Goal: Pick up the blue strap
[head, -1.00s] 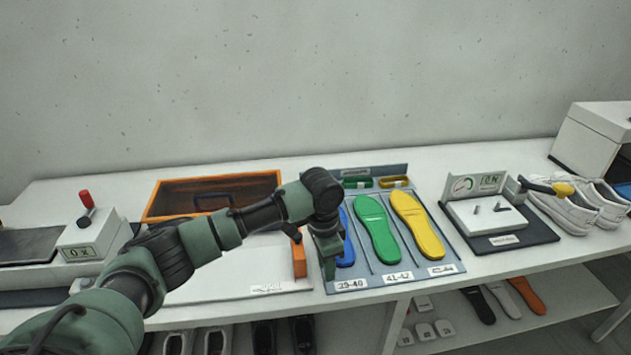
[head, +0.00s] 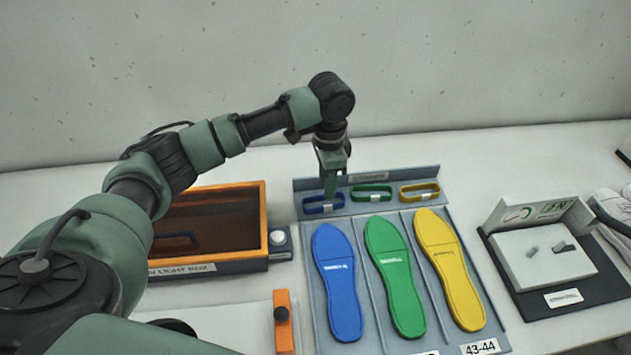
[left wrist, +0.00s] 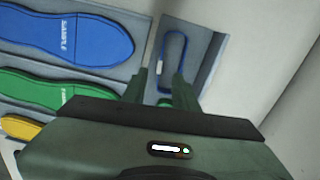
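The blue strap (head: 318,211) is a thin loop with a pale tag, lying on the grey-blue ledge at the left end of a row of straps. My right gripper is in neither view.
A green strap (head: 371,192) and a yellow strap (head: 419,191) lie to the right. Blue (head: 338,285), green (head: 394,275) and yellow (head: 450,270) insoles lie in front. An orange-rimmed box (head: 262,222) stands left, a gauge stand (head: 545,260) right.

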